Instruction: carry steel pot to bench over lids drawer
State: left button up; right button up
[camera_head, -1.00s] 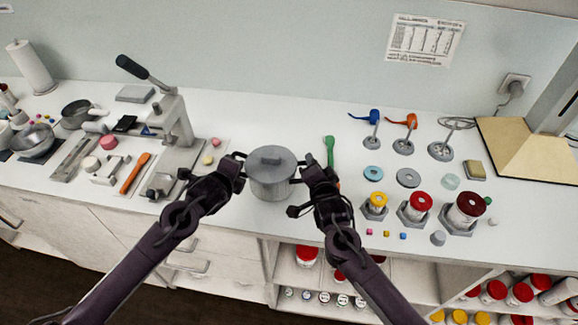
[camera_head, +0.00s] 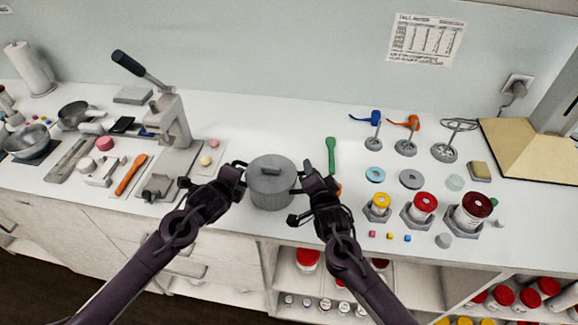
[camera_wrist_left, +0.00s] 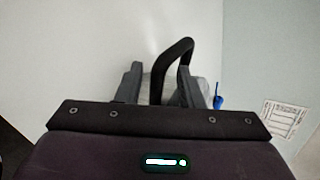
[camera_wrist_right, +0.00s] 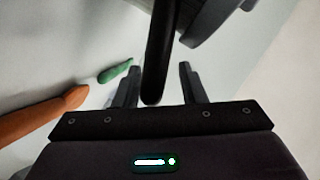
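The steel pot (camera_head: 270,190) is a grey lidded pot with dark side handles, upright at the front middle of the bench. I cannot tell if its base touches the bench. My left gripper (camera_head: 238,172) is at its left handle; the left wrist view shows the black handle (camera_wrist_left: 178,52) between the fingers (camera_wrist_left: 160,75). My right gripper (camera_head: 308,176) is at its right handle; the right wrist view shows that handle (camera_wrist_right: 158,60) between the fingers (camera_wrist_right: 158,72). The white bench top (camera_head: 275,125) runs across the head view. The drawer fronts (camera_head: 130,232) below left show no readable label.
Jars (camera_head: 423,205) and small cubes (camera_head: 390,236) are further right. The bench behind the pot is clear.

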pick_arm(q)
jog(key=v, duration=1.2)
pick_arm(e)
jog(key=v, duration=1.2)
